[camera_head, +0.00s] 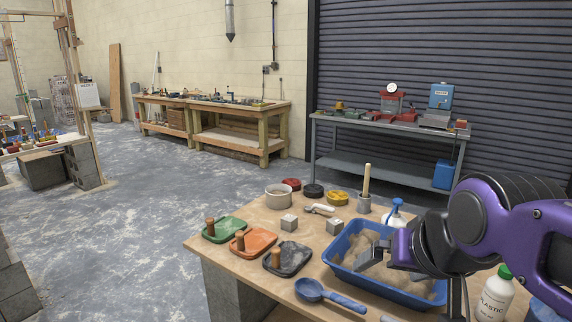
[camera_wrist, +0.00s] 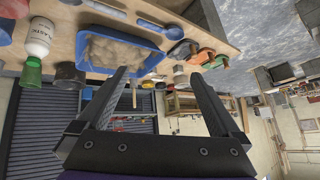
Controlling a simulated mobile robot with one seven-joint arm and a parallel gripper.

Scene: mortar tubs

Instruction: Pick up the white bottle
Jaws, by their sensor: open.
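A white bottle (camera_head: 493,302) with a green cap and dark lettering stands upright near the table's front right corner, beside the blue tub. The same bottle shows in the wrist view (camera_wrist: 39,38) at upper left, upside down in that picture. A second white container (camera_head: 394,220) with a blue top stands behind the blue tub, partly hidden. My gripper (camera_head: 382,258) is above the sand-filled blue tub (camera_head: 335,266), left of the green-capped bottle. In the wrist view my gripper (camera_wrist: 158,74) has its fingers wide apart with nothing held between them; the bottle lies outside them.
A blue container (camera_head: 545,310) is close right of the bottle. A metal workbench (camera_head: 390,126) stands behind.

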